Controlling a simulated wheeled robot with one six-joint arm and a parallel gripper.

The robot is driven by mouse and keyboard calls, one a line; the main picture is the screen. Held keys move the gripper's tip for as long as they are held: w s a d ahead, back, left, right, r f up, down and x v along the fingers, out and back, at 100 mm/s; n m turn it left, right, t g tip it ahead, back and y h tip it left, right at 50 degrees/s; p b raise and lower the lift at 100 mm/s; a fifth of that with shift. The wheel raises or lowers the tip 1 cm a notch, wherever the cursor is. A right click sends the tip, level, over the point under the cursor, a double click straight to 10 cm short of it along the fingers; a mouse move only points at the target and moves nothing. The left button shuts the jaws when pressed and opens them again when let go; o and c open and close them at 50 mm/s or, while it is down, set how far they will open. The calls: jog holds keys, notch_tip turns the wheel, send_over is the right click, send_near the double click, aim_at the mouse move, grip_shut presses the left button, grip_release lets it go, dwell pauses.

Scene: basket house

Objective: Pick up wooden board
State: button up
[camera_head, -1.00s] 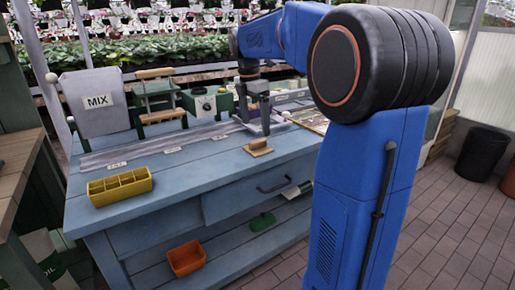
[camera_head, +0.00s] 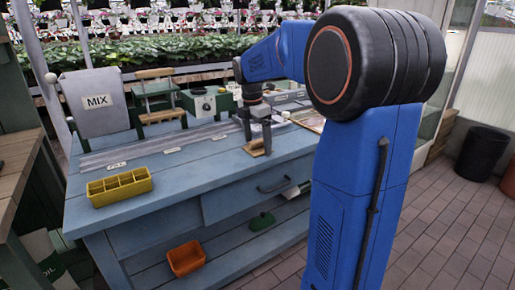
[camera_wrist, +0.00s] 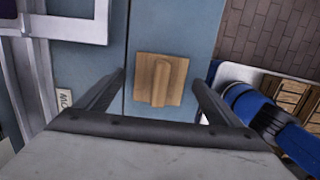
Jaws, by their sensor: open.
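The wooden board (camera_head: 252,151) is a small light-brown square plate with a raised grip bar. It lies on the blue workbench near its front edge, right of centre. My gripper (camera_head: 257,138) is over it, fingers pointing down. In the wrist view the board (camera_wrist: 146,82) lies between and beyond the two spread fingers of my gripper (camera_wrist: 158,82), with a gap on each side. My gripper is open and holds nothing. In the head view the fingers overlap part of the board, and I cannot tell if they touch it.
The blue workbench (camera_head: 215,170) carries a yellow compartment tray (camera_head: 120,188) at left and a grey MIX sack (camera_head: 97,102) at back left. Labelled grey rails run behind the board. An orange bin (camera_head: 186,258) stands on the lower shelf. The bench between tray and board is clear.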

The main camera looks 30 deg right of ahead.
aim_at(258, 140)
jog(key=c, duration=1.2)
notch_tip(258, 140, up, 10)
jog(key=o, duration=0.5)
jog(key=c, duration=0.4)
jog(key=shift+o, duration=0.2)
jog(key=shift+d, duration=0.1)
